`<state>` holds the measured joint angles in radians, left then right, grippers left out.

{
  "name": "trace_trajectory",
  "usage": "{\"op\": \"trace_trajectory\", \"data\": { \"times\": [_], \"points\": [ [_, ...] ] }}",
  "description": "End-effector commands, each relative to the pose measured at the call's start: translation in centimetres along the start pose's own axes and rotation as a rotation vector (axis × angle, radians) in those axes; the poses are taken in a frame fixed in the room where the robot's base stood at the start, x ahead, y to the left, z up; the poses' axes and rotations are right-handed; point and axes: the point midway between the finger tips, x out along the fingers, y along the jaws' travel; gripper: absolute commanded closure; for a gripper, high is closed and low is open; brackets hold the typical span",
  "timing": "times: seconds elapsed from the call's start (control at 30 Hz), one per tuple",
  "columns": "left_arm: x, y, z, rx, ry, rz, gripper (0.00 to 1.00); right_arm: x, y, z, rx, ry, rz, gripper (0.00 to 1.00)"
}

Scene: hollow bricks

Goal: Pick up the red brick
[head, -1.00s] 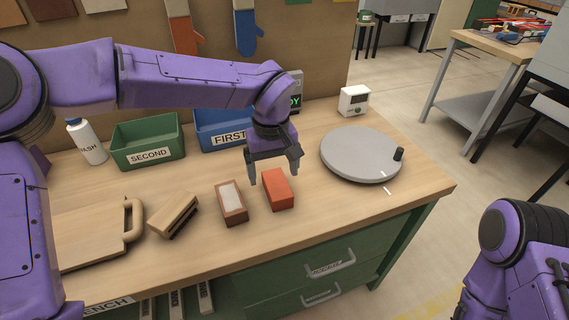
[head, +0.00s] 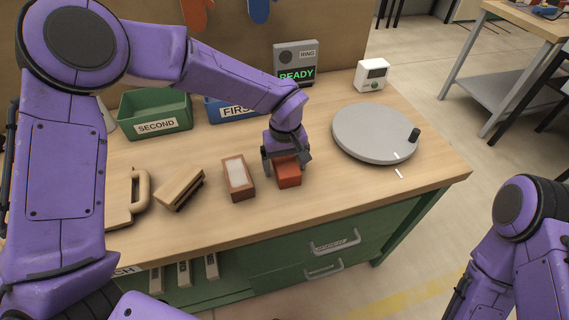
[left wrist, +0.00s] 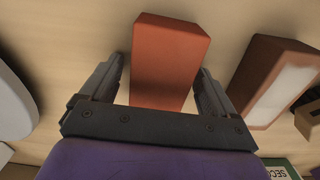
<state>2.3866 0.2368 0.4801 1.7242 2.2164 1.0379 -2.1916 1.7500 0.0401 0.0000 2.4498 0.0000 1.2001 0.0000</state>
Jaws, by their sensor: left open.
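The red brick (head: 288,173) lies on the wooden bench in the head view. It also shows in the left wrist view (left wrist: 168,60), where it reaches in between the two fingers. My left gripper (head: 286,167) is over the brick, with one finger on each side. In the left wrist view the left gripper (left wrist: 160,88) is open, with a small gap between each finger and the brick. The gripper hides part of the brick's far end in the head view. My right arm shows at the lower right; its gripper is not in view.
A brown brick with a pale top (head: 239,178) lies just left of the red one. A wooden brush-like block (head: 180,188) lies further left. A grey turntable (head: 372,133) stands to the right. Green (head: 155,113) and blue (head: 228,113) bins stand behind.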

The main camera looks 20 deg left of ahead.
Motion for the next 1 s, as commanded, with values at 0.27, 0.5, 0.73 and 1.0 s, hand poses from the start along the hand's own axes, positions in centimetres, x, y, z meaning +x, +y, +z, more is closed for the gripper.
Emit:
{"op": "trace_trajectory", "data": {
  "times": [0.27,0.5,0.73,1.0],
  "points": [
    [0.0,0.0,0.0,0.001,0.0,0.0,0.66,0.0,0.0,0.0,0.0,0.0,0.0,0.44],
    [-0.1,0.1,0.0,0.001,0.001,0.0,0.88,0.0,0.0,0.0,0.0,0.0,0.0,0.44],
    [-1.4,0.1,-0.1,0.001,0.002,0.004,0.88,0.0,0.0,0.0,0.0,0.0,0.0,0.44],
    [-7.2,-2.1,2.4,0.0,0.002,0.008,0.88,0.5,0.0,0.2,0.0,0.0,0.0,0.44]
  ]
}}
